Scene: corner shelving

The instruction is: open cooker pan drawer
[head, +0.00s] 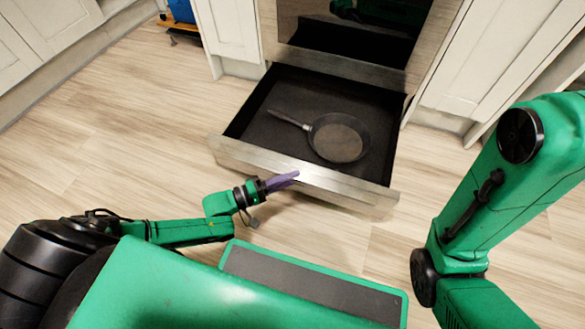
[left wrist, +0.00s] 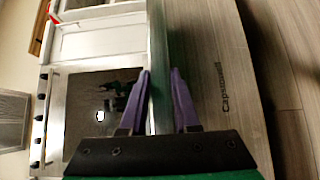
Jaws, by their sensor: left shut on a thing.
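The cooker pan drawer (head: 250,155) is pulled out below the oven in the head view, with its dark inside showing. A black frying pan (head: 338,143) lies in it, its handle toward the upper left. My left gripper (head: 285,181), with purple fingers, is at the top edge of the drawer's pale metal front. In the left wrist view my left gripper (left wrist: 160,82) has one finger on each side of the drawer front (left wrist: 205,65) and is shut on it. My right arm shows at the right, but its gripper is out of view.
The oven (head: 345,45) stands above the drawer. White cabinets (head: 228,28) flank it, with another (head: 495,55) on the right. Wood floor (head: 130,130) is clear to the left of the drawer. My green base is close in front of the drawer.

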